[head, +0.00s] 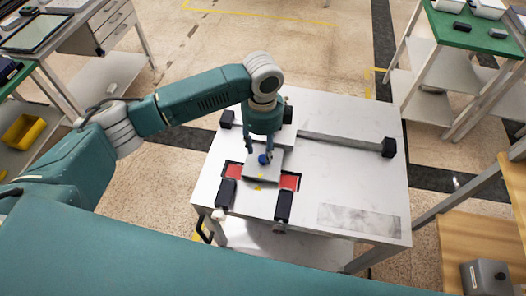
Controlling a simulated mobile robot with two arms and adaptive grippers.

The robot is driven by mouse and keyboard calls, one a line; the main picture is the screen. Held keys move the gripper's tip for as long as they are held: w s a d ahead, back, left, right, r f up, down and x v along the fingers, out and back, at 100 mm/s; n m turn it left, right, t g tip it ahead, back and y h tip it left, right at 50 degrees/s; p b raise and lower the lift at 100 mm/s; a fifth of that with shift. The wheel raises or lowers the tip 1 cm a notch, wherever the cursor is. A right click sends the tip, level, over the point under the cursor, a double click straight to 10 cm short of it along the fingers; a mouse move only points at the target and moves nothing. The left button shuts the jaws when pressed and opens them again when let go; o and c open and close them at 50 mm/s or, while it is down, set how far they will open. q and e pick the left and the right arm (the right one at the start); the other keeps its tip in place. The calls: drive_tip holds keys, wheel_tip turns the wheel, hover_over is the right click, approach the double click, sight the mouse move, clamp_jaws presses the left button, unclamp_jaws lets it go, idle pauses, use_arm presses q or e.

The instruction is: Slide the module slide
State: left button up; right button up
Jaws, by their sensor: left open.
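The module slide (253,171) is a light grey plate with a blue knob (264,159) on top. It sits on the white table (350,170), between two short dark rails at the table's front left. Red patches show on both sides of it. My left gripper (263,153) points down from above, open, with its fingers around or right beside the blue knob. Whether the fingers touch the knob cannot be told. The gripper and wrist hide part of the grey block behind the plate. My right gripper is not in view.
A long grey rail (340,141) runs right to a black end block (389,147). A green-topped bench (470,35) stands at the upper right, a wooden surface (450,235) at the lower right, and a yellow bin (22,131) at the left.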

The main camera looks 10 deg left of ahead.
sight(263, 157)
use_arm(q)
wheel_tip(263, 157, down, 3)
drive_tip(key=shift+w+r, duration=0.1)
drive_tip(key=shift+w, duration=0.05)
drive_tip(key=shift+f, duration=0.8)
drive_tip(key=shift+c, duration=0.8)
clamp_jaws()
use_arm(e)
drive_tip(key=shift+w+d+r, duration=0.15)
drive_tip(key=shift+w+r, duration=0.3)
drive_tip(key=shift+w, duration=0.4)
